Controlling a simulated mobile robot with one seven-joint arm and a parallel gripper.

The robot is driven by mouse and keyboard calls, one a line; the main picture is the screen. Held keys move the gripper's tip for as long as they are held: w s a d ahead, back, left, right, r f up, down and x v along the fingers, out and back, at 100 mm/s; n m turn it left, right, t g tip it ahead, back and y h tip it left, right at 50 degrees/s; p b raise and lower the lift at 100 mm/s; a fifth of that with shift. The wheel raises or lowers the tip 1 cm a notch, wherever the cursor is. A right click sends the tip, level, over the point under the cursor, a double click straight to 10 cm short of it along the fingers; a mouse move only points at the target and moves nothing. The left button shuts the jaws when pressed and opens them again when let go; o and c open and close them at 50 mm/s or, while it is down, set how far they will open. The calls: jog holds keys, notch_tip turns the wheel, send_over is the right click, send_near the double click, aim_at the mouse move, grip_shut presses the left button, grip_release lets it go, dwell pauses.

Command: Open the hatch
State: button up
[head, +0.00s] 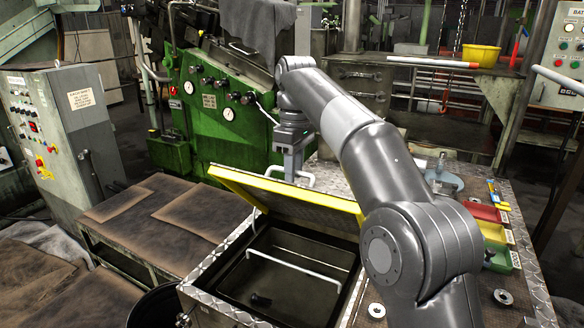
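The hatch is a yellow-edged metal lid (290,192) on a diamond-plate box (212,272). The lid stands tilted up, and the dark box interior below it shows. A pale handle (307,176) shows just above the lid's top edge. My gripper (290,174) points down behind that edge, right at the handle. The lid hides most of its fingertips, so I cannot tell whether they are closed on the handle. My arm covers part of the view to the right of the lid.
A pale bar (295,268) crosses the box opening. A green machine (215,115) stands behind the lid. Red, yellow and green bins (495,232) sit on the plate at right, with a ring-shaped part (502,297) nearby. A grey control cabinet (75,125) is at left.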

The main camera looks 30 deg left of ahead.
jog(key=shift+o, duration=0.5)
jog(key=shift+s+r, duration=0.15)
jog(key=shift+a, duration=0.1)
jog(key=shift+s, duration=0.15)
